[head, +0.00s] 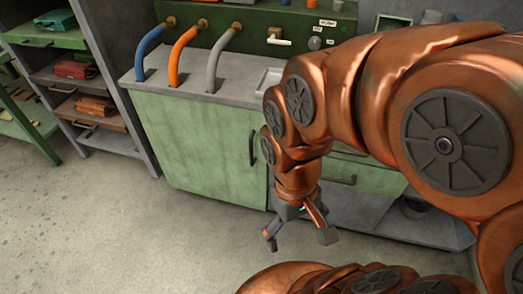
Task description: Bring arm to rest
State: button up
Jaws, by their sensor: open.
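My gripper (298,238) hangs at the end of my copper-coloured arm, low in front of the green cabinet (195,145). Its dark fingers point down and are spread apart. Nothing shows between them. The arm (360,85) reaches in from the right side of the picture and bends down toward the floor. It hides part of the counter and the cabinet's right side.
A blue hose (150,45), an orange hose (180,50) and a grey hose (217,55) rise from the grey counter (190,92). A shelf rack (98,75) with coloured items stands at left. The floor (120,230) at lower left is clear.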

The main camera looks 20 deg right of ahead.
jog(key=s+p+v, duration=0.2)
jog(key=p+v, duration=0.9)
jog(key=v, duration=0.1)
jog(key=shift+r+t+p, duration=0.3)
jog(key=shift+r+p, duration=0.1)
